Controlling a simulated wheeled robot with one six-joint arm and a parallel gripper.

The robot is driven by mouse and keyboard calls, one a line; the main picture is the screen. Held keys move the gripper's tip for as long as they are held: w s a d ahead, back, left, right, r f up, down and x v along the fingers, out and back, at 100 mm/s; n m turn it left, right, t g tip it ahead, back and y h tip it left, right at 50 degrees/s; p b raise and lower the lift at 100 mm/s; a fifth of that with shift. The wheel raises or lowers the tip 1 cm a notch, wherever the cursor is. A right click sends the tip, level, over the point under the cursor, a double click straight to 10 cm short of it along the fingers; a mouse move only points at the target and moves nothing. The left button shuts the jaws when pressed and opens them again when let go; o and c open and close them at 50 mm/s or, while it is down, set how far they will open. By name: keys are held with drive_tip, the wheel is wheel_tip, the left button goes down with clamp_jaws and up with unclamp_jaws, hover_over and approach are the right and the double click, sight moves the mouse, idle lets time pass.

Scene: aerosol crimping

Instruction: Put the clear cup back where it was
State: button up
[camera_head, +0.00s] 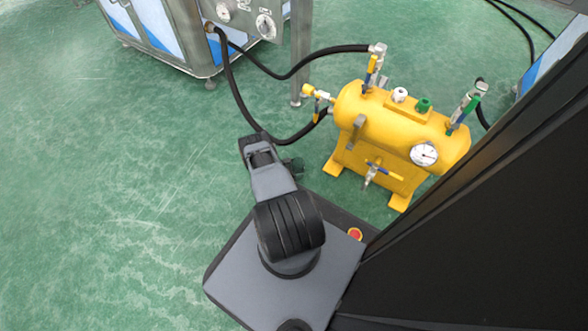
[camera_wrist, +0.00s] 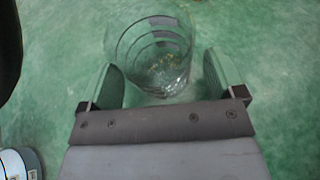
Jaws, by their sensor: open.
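The clear cup (camera_wrist: 160,42) shows in the wrist view, see-through with dark bands on its wall, against the green floor. My gripper (camera_wrist: 160,75) is open, with one finger on the left and one on the right of the cup's lower part. Gaps show between the fingers and the cup, and I cannot tell whether either touches it. What the cup rests on is not clear. In the head view I cannot make out the cup, and my gripper is hidden or too small to tell beyond my arm.
A yellow tank (camera_head: 400,130) with valves and a gauge (camera_head: 424,154) stands right of my arm. Black hoses (camera_head: 290,72) run from it to a metal machine (camera_head: 245,22). The green floor (camera_head: 110,180) at left is clear. A blue-and-white object (camera_wrist: 18,163) shows lower left in the wrist view.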

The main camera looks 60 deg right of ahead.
drive_tip(key=shift+r, duration=0.1)
drive_tip(key=shift+w+a+r, duration=0.1)
drive_tip(key=shift+a+r, duration=0.1)
drive_tip(key=shift+r, duration=0.05)
drive_tip(key=p+v, duration=0.3)
drive_tip(key=v, duration=0.8)
drive_tip(key=shift+w+a, duration=0.15)
drive_tip(key=shift+w+r, duration=0.15)
drive_tip(key=w+a+r+m+t+y, duration=0.1)
drive_tip(key=w+a+r+m+y, duration=0.2)
drive_tip(key=r, duration=0.8)
drive_tip(key=w+a+r+m, duration=0.25)
drive_tip(key=w+r, duration=0.25)
drive_tip(key=r, duration=0.5)
drive_tip(key=w+a+r+m+t+y, duration=0.1)
drive_tip(key=w+a+r+m+y, duration=0.2)
drive_tip(key=r, duration=0.8)
drive_tip(key=s+a+r+m+t+y, duration=0.2)
drive_tip(key=s+a+r+t+y, duration=0.1)
drive_tip(key=s+a+r, duration=0.4)
drive_tip(key=s+a+r+m+t+y, duration=0.2)
drive_tip(key=s+a+r, duration=0.5)
drive_tip(key=a+r, duration=0.5)
drive_tip(key=shift+s+r+t+y, duration=0.15)
drive_tip(key=shift+r+t+y, duration=0.4)
drive_tip(key=shift+t, duration=0.25)
